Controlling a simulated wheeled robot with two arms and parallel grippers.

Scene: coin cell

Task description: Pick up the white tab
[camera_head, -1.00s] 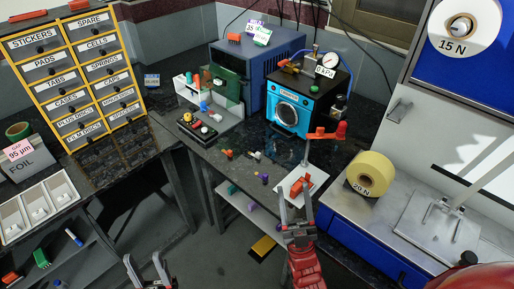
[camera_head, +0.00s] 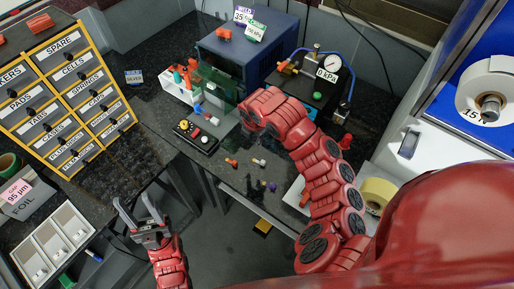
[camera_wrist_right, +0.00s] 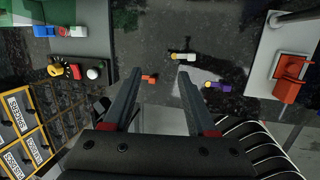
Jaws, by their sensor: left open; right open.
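The white tab (camera_head: 258,162) lies on the dark bench top, among small coloured pieces. In the right wrist view the white tab (camera_wrist_right: 185,57) lies on its side, with a yellowish end, a little beyond the fingertips and toward the right finger. My right gripper (camera_wrist_right: 160,76) is open and empty, above the bench and apart from the tab. In the head view my right arm hides that gripper. My left gripper (camera_head: 138,208) is open and empty, over the floor gap at lower left, far from the tab.
An orange piece (camera_wrist_right: 149,78) and a purple piece (camera_wrist_right: 218,86) lie near the tab. A small control box with coloured knobs (camera_head: 197,136) stands left of it. A white plate with an orange block (camera_wrist_right: 290,75) is at right. Labelled drawers (camera_head: 65,90) stand at left.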

